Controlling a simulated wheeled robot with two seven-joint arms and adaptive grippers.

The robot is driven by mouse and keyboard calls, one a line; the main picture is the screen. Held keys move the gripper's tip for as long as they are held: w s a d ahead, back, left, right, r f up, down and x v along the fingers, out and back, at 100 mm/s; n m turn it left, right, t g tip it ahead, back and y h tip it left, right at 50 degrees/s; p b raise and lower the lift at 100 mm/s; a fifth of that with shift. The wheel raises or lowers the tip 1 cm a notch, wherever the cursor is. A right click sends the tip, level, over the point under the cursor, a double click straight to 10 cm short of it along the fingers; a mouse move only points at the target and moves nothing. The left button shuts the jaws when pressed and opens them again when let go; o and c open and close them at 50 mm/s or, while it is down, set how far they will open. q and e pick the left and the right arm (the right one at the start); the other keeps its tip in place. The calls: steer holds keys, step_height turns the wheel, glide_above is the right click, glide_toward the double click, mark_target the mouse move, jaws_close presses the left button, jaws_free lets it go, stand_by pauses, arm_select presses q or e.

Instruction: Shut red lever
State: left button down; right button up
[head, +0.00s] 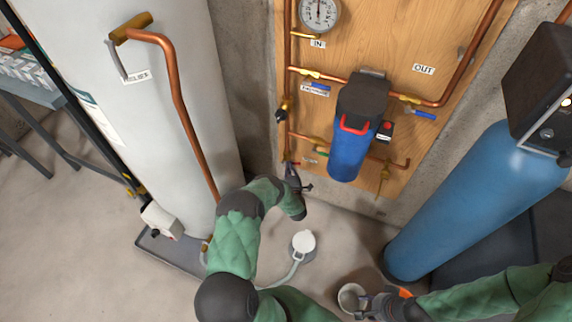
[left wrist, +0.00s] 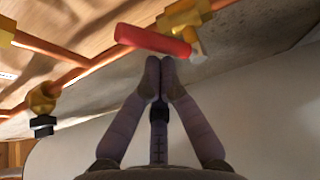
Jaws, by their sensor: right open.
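The red lever (left wrist: 152,40) sits on a brass valve (left wrist: 183,17) in the left wrist view, its handle lying across the view just above my fingertips. My left gripper (left wrist: 160,66) is shut, with its fingertips together and nothing visible between them. The tips are at or very close to the handle's underside; I cannot tell whether they touch. In the head view my left gripper (head: 292,172) is at the lower left of the wooden board, and I cannot make out the lever there. My right gripper (head: 364,303) is low beside a white cup (head: 351,297), open.
A wooden board (head: 420,30) carries copper pipes, a gauge (head: 319,13) and a blue filter (head: 349,150). A white tank (head: 150,110) stands left, a blue cylinder (head: 470,200) right. A white-lidded container (head: 303,243) with a hose stands on the floor.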

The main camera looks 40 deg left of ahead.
arm_select(q)
steer(key=f+m+t, duration=0.1)
steer(key=m, duration=0.1)
steer(key=d+f+m+t+y, duration=0.1)
steer(key=m, duration=0.1)
steer(key=shift+w+m+b, duration=0.1)
steer(key=shift+m+b, duration=0.2)
steer(key=shift+b, duration=0.1)
arm_select(e)
steer(key=shift+s+d+f, duration=0.1)
steer(key=shift+f, duration=0.6)
arm_select(q)
steer(key=shift+d+f, duration=0.1)
steer(key=shift+f, duration=0.1)
arm_select(e)
steer(key=shift+w+r, duration=0.1)
steer(key=shift+w, duration=0.15)
arm_select(q)
steer(key=shift+w+r, duration=0.1)
